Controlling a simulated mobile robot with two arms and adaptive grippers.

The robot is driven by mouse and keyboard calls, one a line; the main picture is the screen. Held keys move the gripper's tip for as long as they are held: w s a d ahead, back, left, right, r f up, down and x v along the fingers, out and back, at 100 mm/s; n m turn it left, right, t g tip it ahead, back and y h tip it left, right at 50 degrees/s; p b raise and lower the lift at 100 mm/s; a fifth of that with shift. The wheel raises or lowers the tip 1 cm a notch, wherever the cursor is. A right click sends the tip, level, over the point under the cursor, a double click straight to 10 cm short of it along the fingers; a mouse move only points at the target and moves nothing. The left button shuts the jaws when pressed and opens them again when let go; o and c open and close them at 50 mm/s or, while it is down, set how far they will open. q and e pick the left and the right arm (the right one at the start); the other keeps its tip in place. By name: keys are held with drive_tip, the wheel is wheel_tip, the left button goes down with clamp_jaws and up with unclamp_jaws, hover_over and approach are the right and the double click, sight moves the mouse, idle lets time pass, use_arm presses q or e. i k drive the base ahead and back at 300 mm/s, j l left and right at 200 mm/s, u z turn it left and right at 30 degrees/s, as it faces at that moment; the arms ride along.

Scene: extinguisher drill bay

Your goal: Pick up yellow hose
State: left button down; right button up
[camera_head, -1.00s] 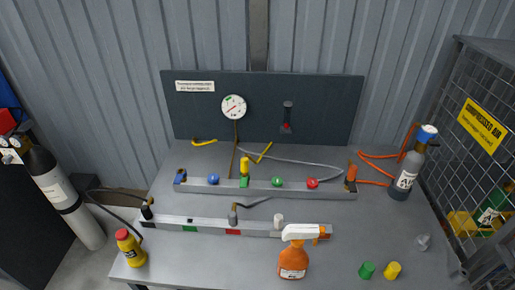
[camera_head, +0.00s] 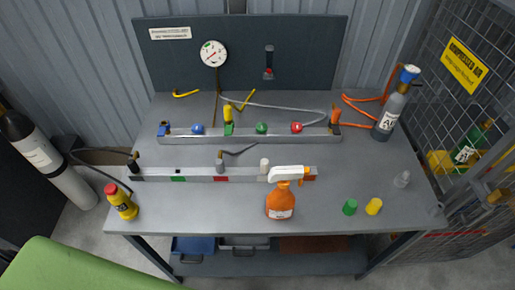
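A yellow hose shows in pieces at the back of the metal bench. One short yellow length (camera_head: 186,94) lies near the back panel at the left. Another bent yellow length (camera_head: 243,103) lies behind the rear rail, beside an upright yellow fitting (camera_head: 228,114) that stands at the rail's green mark. I cannot tell whether these pieces join. The rear rail (camera_head: 180,138) carries blue, green and red knobs. Neither of my grippers is in view, and nothing is seen holding the hose.
A front rail (camera_head: 200,176), an orange spray bottle (camera_head: 280,203), a yellow bottle with red cap (camera_head: 122,203) and green and yellow caps (camera_head: 373,206) are on the bench. A grey cylinder (camera_head: 389,115) stands at right with orange hose (camera_head: 362,108). A green surface (camera_head: 75,265) fills the lower left.

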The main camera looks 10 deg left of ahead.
sight(227, 109)
drive_tip(key=i+l+u, duration=0.1)
drive_tip(key=l, duration=0.6)
drive_tip(key=i+l+u, duration=0.1)
drive_tip(key=l, duration=0.6)
drive_tip(key=i+l, duration=0.1)
drive_tip(key=l, duration=0.6)
drive_tip(key=u, duration=0.05)
